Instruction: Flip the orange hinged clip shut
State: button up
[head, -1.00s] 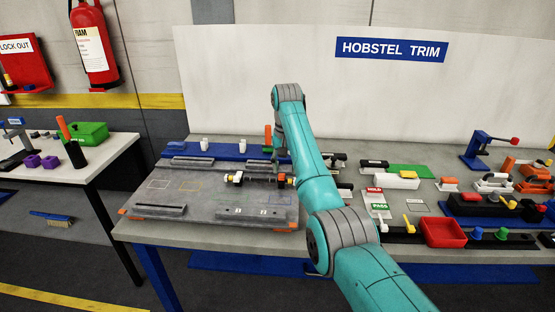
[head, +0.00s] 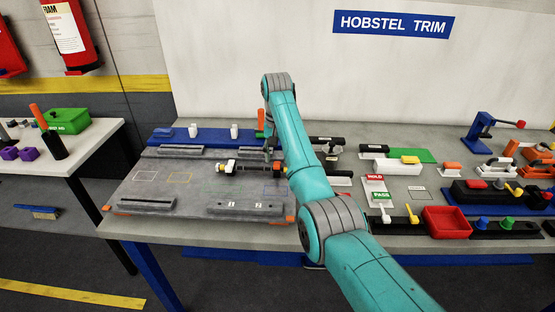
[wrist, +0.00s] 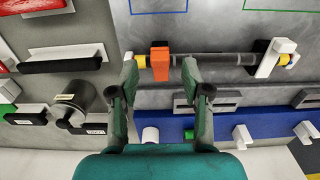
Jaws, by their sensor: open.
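The orange hinged clip (wrist: 160,64) sits around the left part of a dark rod (wrist: 215,63) with yellow ends in the wrist view. I cannot tell whether its flap is open or shut. A white clip (wrist: 272,58) sits at the rod's other end; it shows in the head view (head: 230,166) too. My gripper (wrist: 160,72) is open, with one fingertip on each side of the orange clip in the picture. I see no clear contact.
The rod lies over a grey fixture board (head: 150,189) on the table. A blue strip (wrist: 220,130) with white blocks lies along its back edge. In the wrist view a dark cylinder (wrist: 78,98) and black-handled parts are left of my gripper. A red tray (head: 447,222) stands right of my arm.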

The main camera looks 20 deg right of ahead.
aim_at(276, 168)
jog(key=shift+f, duration=1.1)
grip_shut()
jog(key=shift+s+a+f+t+h, duration=0.1)
jog(key=shift+s+f+t+h, duration=0.3)
jog(key=shift+t, duration=0.45)
jog(key=shift+s+a+f+t+h, duration=0.1)
jog(key=shift+s+f+t+h, duration=0.1)
jog(key=shift+f+t, duration=0.45)
jog(key=shift+r, duration=0.2)
